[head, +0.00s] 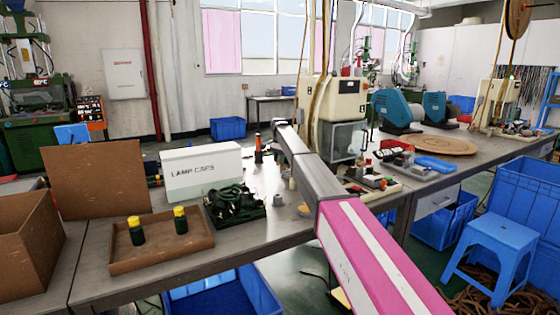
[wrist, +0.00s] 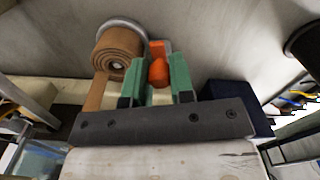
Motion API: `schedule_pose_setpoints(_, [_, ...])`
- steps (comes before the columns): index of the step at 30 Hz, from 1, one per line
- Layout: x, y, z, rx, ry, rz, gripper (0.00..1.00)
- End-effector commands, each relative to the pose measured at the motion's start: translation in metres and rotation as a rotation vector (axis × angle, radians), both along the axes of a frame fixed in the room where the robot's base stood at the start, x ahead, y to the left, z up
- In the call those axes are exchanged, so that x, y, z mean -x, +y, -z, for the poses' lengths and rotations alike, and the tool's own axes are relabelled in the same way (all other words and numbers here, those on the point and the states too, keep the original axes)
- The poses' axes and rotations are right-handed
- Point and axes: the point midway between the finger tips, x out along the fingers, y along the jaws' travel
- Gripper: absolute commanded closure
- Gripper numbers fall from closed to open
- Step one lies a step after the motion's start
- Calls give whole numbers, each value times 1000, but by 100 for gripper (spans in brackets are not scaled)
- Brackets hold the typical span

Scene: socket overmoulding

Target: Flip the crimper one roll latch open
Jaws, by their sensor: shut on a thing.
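In the wrist view my gripper (wrist: 160,78) has two green fingers with a small orange, round-ended piece (wrist: 159,70) between them, which looks like the roll latch. The fingers are shut on it. A brown strip wound in a roll (wrist: 117,53) is just left of the fingers, with a grey ring around its top and its strip hanging down. Crimper one looks to be the cream machine (head: 336,98) on the bench in the head view. My gripper cannot be made out in the head view. How far the latch is turned cannot be told.
A dark blue block (wrist: 236,112) is right of the fingers in the wrist view. On the bench are a white box marked lamp caps (head: 202,164), a brown tray (head: 160,255) with two yellow-topped bottles, and dark cables (head: 235,203). A blue stool (head: 497,238) stands right.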

Motion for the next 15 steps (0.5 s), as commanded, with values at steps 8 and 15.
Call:
schedule_pose_setpoints(8, [-3,3,0,1,-1,150,100])
schedule_pose_setpoints(15, [-4,3,0,1,-1,207,100])
